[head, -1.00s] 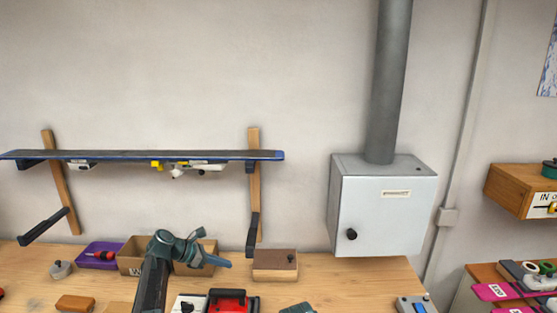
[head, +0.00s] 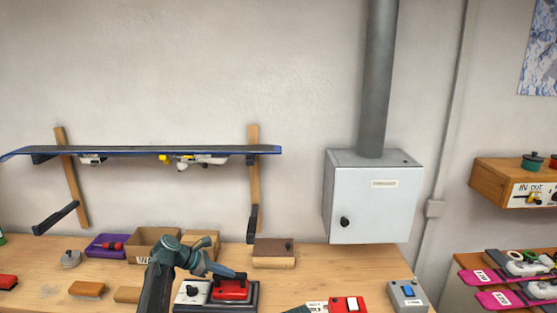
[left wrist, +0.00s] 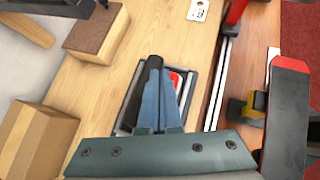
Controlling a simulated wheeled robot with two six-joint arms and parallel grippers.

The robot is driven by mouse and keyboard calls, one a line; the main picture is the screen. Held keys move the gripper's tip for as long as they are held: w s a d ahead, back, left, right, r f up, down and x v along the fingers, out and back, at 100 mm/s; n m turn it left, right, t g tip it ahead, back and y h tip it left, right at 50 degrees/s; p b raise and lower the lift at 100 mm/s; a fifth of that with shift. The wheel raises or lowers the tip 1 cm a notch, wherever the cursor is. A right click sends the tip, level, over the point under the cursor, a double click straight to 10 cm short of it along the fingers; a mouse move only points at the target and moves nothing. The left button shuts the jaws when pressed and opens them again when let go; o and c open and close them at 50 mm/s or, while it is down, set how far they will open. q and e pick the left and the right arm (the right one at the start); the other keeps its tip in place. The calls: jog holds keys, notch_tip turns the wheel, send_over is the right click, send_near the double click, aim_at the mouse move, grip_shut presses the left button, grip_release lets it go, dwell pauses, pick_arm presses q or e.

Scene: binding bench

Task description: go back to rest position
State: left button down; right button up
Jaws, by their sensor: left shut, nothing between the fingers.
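My left gripper (head: 238,275) is over the bench, in front of the cardboard boxes and just above a red device on a dark tray. Its fingers are shut with nothing between them. In the left wrist view the shut fingers (left wrist: 158,100) point over the tray and hide much of the red device (left wrist: 177,82). A dark tip at the bottom edge of the head view may be part of my right arm; no right gripper fingers can be made out.
The wooden bench (head: 330,272) holds a wooden block (head: 274,254), a purple tray (head: 96,250), a cardboard box (head: 152,246), the red device (head: 232,290) and a blue-buttoned box (head: 407,294). A grey cabinet (head: 372,200) and a rack with a snowboard (head: 150,151) are on the wall.

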pick_arm(q)
jog(key=s+d+f+m+g+y, duration=0.1)
jog(key=s+d+f+m+y, duration=0.1)
jog(key=s+d+m, duration=0.2)
jog(key=s+d+f+m+g+y, duration=0.2)
jog(key=s+m, duration=0.6)
jog(key=s, duration=0.4)
jog(key=s+d+f+m+g+y+b, duration=0.1)
jog(key=s+d+f+m+y, duration=0.2)
jog(key=s+m, duration=0.4)
jog(key=shift+s+d+f+g, duration=0.1)
jog(key=shift+s+d+f, duration=0.15)
jog(key=shift+d, duration=0.2)
jog(key=shift+s+d+f+g, duration=0.1)
jog(key=shift+s+d+f, duration=0.15)
jog(key=shift+d, duration=0.25)
jog(key=shift+s+d+f+g, duration=0.15)
jog(key=shift+s+d, duration=0.15)
jog(key=shift+d, duration=0.15)
jog(key=s+a+m+y, duration=0.1)
jog(key=s+m+y, duration=0.2)
jog(key=s+m, duration=0.3)
jog(key=shift+a+f+m, duration=0.15)
jog(key=shift+f+m, duration=0.05)
jog(key=shift+m, duration=0.1)
jog(key=shift+r, duration=0.1)
